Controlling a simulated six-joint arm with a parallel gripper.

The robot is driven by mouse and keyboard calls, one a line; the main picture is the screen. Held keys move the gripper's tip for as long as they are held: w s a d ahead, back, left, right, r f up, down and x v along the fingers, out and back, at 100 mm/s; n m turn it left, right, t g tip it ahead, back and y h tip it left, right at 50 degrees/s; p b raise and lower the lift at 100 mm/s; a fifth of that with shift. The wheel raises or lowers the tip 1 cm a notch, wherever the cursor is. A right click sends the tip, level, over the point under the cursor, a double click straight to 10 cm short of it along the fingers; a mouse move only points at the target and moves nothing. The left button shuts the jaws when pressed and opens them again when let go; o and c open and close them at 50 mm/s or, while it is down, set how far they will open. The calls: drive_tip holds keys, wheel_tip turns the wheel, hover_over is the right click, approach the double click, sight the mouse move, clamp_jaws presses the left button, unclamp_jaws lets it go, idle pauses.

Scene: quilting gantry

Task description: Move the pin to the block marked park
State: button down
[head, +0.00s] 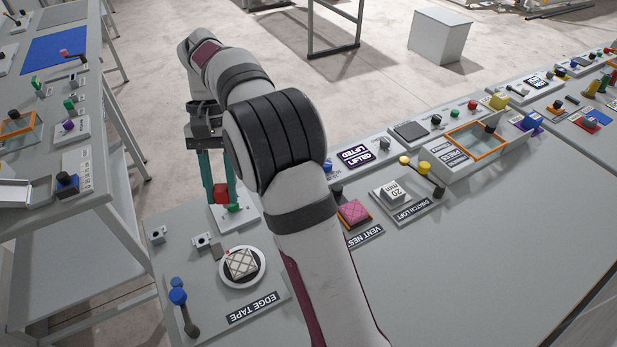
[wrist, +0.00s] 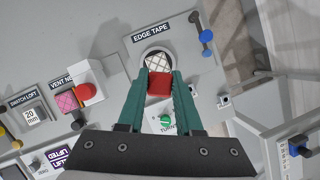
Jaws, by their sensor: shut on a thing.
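My gripper (head: 221,192) has two green fingers pointing down near the back left of the bench. In the wrist view my gripper (wrist: 160,82) is shut on a red piece, which I take to be the pin (wrist: 159,84); it also shows in the head view (head: 220,193). Its lower part and any shaft are not clear. Two small grey blocks, one left (head: 157,235) and one right (head: 203,241), each with a dark hole, stand on the bench nearer the camera. I cannot read a park mark on either.
A plate with a green knob (head: 233,208) lies beneath my gripper. A round holder with a quilted swatch (head: 241,264), an EDGE TAPE label (head: 251,308) and a blue-knobbed lever (head: 178,296) are nearby. A white box with a red knob (wrist: 86,92) stands left in the wrist view.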

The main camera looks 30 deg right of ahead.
drive_tip(key=w+a+f+m+t+y, duration=0.35)
drive_tip(key=w+a+f+m, duration=0.55)
drive_tip(key=m, duration=0.4)
drive_tip(key=m+t+h, duration=0.2)
drive_tip(key=m+t, duration=0.2)
drive_tip(key=m, duration=0.5)
hover_over(150, 232)
drive_tip(key=s+d, duration=0.1)
wheel_tip(150, 232, down, 3)
drive_tip(key=shift+s+d+r, duration=0.1)
drive_tip(key=shift+r, duration=0.1)
drive_tip(key=shift+f, duration=2.8)
drive_tip(key=shift+f, duration=1.6)
drive_tip(key=c, duration=0.5)
unclamp_jaws()
